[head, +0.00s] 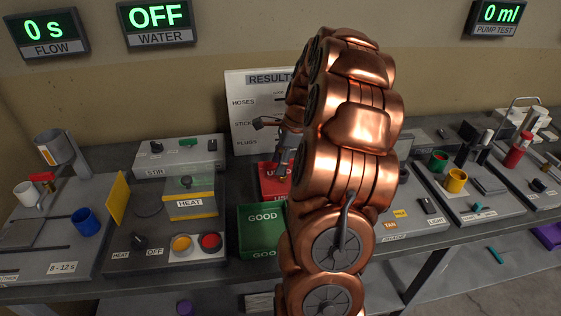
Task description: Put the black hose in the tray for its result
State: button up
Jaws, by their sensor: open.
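My copper-coloured arm rises through the middle of the head view and hides much of the bench behind it. My gripper (281,160) shows only partly at the arm's left side, above the red tray, with its fingers small and partly hidden. It is open. A green tray (262,245) marked GOOD stands at the front of the bench. A red tray (270,168), its label partly covered and starting with US, stands just behind it. I cannot make out the black hose; it may be hidden behind my arm.
A RESULTS board (245,85) with rows for hoses, sticks and plugs stands behind the trays. A heat station (180,245) is to the left. The floor shows at the lower right.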

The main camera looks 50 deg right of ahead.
jog(key=b+v, duration=0.2)
jog(key=v, duration=1)
jog(key=shift+r, duration=0.15)
jog(key=s+a+f+n+g, duration=0.1)
jog(key=s+a+n+g, duration=0.15)
jog(key=a+n, duration=1.5)
jog(key=s+a+f+n+h, duration=0.1)
jog(key=s+a+f+n, duration=0.1)
jog(key=s+a, duration=0.3)
jog(key=s+a+f+n+g+h, duration=0.1)
jog(key=s+a+f+n, duration=0.2)
jog(key=s+a, duration=0.3)
jog(key=s+a+f+n, duration=0.3)
jog(key=s+a, duration=0.3)
jog(key=s, duration=0.2)
jog(key=shift+s+f+h, duration=0.2)
jog(key=shift+h, duration=0.2)
jog(key=shift+a+r, duration=0.1)
notch_tip(320, 180, up, 3)
jog(key=p, duration=0.3)
